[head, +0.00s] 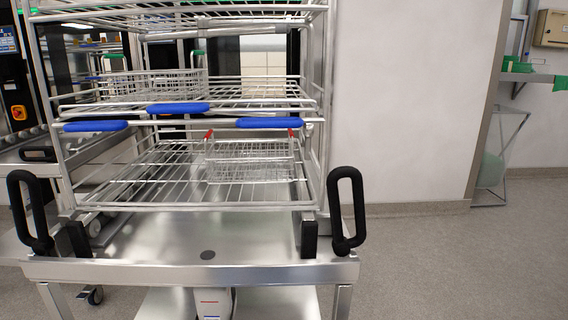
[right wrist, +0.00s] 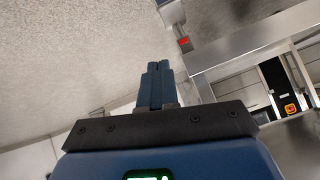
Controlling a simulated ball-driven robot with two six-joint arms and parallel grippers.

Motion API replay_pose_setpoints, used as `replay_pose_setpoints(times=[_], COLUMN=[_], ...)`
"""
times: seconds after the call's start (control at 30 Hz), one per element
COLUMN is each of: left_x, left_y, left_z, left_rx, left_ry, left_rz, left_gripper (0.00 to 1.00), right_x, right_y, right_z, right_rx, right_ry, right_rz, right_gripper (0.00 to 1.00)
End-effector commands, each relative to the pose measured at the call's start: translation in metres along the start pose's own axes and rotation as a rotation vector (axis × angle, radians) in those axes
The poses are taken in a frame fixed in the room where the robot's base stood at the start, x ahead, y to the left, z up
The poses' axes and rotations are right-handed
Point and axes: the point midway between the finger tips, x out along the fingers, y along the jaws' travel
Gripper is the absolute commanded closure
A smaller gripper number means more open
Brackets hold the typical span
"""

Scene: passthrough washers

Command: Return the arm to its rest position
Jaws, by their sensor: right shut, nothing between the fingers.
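My right gripper (right wrist: 156,85) shows in the right wrist view. Its two blue fingers are together with nothing between them, and it touches nothing that I can see. Bare speckled floor or wall surface fills the left of that view. Neither gripper nor any arm shows in the head view. My left gripper is in no frame.
In the head view a wire rack (head: 325,150) stands on a steel cart (head: 250,270) with black handles (head: 346,210). A red-handled wire basket (head: 250,165) sits on the lower shelf and a green-handled basket (head: 165,85) above. Floor (head: 460,270) at right is clear.

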Motion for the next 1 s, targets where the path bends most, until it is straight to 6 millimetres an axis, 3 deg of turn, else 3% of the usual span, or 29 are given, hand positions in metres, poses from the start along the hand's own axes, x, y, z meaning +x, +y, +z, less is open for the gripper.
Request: replay_pose_setpoints(times=[0.03,0.2,0.6,0.63,0.7,1.0], left_x=[0.0,0.0,0.0,0.0,0.0,-0.002], left_y=[0.0,0.0,0.0,0.0,0.0,0.0], left_z=[0.0,0.0,0.0,0.0,-0.023,-0.084], left_rx=[0.0,0.0,0.0,0.0,0.0,0.0], left_ry=[0.0,0.0,0.0,0.0,0.0,0.0], left_rz=[0.0,0.0,0.0,0.0,0.0,0.0], left_gripper=[1.0,1.0,1.0,1.0,1.0,1.0], right_x=[-0.025,-0.103,-0.247,-0.257,-0.266,-0.306], right_y=[0.003,0.001,-0.013,-0.014,-0.019,-0.033], right_z=[-0.003,-0.034,-0.096,-0.101,-0.116,-0.157], right_rx=[-0.025,-0.12,-0.263,-0.272,-0.27,-0.268], right_ry=[0.072,0.326,0.719,0.743,0.736,0.733], right_rz=[-0.013,-0.045,-0.032,-0.029,-0.031,-0.032], right_gripper=[1.0,1.0,1.0,1.0,1.0,1.0])
